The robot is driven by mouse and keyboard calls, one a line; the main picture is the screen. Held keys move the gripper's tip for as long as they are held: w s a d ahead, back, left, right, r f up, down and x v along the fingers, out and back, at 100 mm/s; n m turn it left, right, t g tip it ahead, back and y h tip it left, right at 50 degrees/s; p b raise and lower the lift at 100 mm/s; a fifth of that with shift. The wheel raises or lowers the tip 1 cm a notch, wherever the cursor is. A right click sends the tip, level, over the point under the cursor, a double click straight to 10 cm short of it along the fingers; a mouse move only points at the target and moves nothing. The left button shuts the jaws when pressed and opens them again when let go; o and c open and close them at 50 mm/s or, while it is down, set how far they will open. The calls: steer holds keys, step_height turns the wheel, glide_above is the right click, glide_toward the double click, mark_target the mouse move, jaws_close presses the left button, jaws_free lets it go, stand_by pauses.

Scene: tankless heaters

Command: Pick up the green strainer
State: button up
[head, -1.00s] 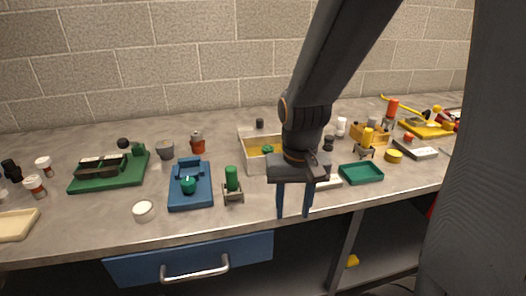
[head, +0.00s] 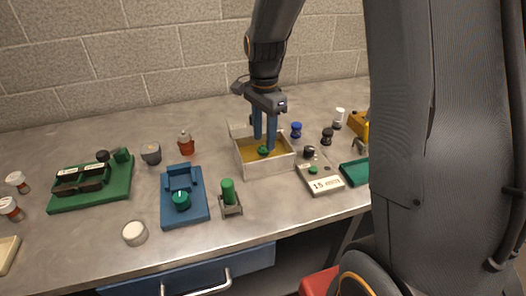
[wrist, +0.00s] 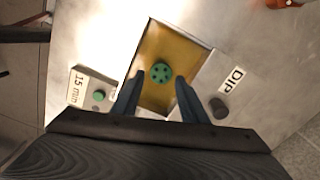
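The green strainer (wrist: 161,71) is a small round disc with dark holes, seen from above in the wrist view. It lies in a pale open box with a yellow floor; in the head view the strainer (head: 263,151) is low inside this box (head: 268,169). My gripper (head: 264,144) points down into the box with its two blue fingers apart. In the wrist view the strainer shows between the fingertips of my gripper (wrist: 160,77), with a gap on each side. I cannot tell how far the tips are above it.
The box walls rise close around the fingers. A "15 min" timer block (head: 322,182) stands right of the box, near a teal tray (head: 355,172). A green cylinder on a stand (head: 229,194) and a blue holder (head: 184,205) are left of it. Small jars stand nearby.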

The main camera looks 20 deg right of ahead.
mark_target(264, 148)
steer(key=shift+f+p, duration=1.05)
steer(key=shift+f, duration=1.8)
steer(key=shift+c, duration=0.2)
steer(key=c, duration=0.8)
